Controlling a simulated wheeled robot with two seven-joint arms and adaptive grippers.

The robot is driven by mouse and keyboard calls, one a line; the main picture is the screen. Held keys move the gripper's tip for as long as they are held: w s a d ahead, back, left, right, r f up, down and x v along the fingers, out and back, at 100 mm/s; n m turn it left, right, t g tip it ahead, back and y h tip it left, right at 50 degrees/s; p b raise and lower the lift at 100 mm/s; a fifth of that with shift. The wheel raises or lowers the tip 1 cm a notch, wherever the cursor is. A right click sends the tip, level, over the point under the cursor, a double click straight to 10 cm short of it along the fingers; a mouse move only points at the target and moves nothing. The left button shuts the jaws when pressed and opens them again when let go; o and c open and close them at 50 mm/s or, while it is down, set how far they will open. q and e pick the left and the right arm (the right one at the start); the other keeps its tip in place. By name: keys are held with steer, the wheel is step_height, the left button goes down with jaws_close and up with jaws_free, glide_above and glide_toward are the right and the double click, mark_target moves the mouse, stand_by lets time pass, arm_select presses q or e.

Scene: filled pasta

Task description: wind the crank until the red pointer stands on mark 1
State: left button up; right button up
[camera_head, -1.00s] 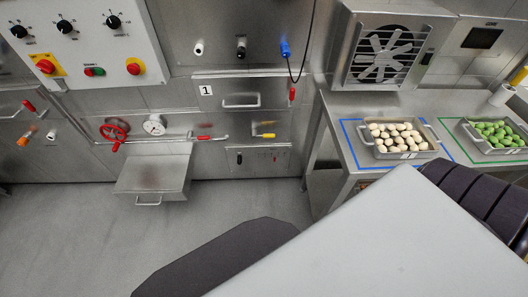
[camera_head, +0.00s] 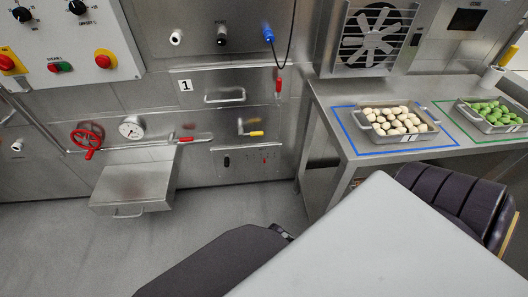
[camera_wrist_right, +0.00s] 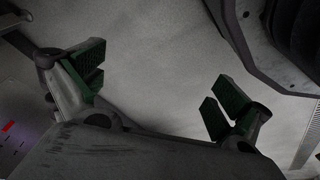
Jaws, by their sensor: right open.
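The crank (camera_head: 250,130) is a small bent metal arm with a yellow handle on the steel wall front, below the drawer marked 1. The handle points to the right. Under it is a small plate (camera_head: 246,159) with a black knob and small red marks; the red pointer (camera_head: 264,160) seems to be among these, too small to read against mark 1. My right gripper (camera_wrist_right: 155,85) shows in the right wrist view, open, its green pads wide apart with nothing between them. It is not visible in the head view. My left gripper is in neither view.
A red handwheel (camera_head: 87,138) and a gauge (camera_head: 131,127) sit left of the crank, above a projecting steel box (camera_head: 133,188). A steel counter (camera_head: 330,100) on the right bears trays of pale pasta (camera_head: 395,121) and green pasta (camera_head: 492,114). Grey floor (camera_head: 60,240) is clear at left.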

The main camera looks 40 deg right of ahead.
arm_select(q)
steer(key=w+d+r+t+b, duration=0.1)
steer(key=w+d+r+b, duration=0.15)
steer(key=b, duration=1.15)
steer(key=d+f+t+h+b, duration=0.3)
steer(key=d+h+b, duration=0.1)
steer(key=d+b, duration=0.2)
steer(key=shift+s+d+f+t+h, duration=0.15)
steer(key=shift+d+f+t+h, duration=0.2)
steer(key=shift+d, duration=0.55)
arm_select(e)
steer(key=w+d+r+m+t+h, duration=0.1)
steer(key=w+d+m+h, duration=0.3)
steer(key=w, duration=0.5)
steer(key=w+d+r+m+t+h, duration=0.1)
steer(key=w+d+m+t+h, duration=0.2)
steer(key=w+d, duration=0.3)
steer(key=w+d+r+m+t+h, duration=0.2)
steer(key=w+d+m+h, duration=0.2)
steer(key=w, duration=1)
steer(key=shift+d+m+h, duration=0.3)
steer(key=shift+d+m, duration=0.15)
steer(key=shift+m, duration=0.45)
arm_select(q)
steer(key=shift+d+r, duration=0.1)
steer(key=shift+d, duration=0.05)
arm_select(e)
steer(key=shift+w+f, duration=0.1)
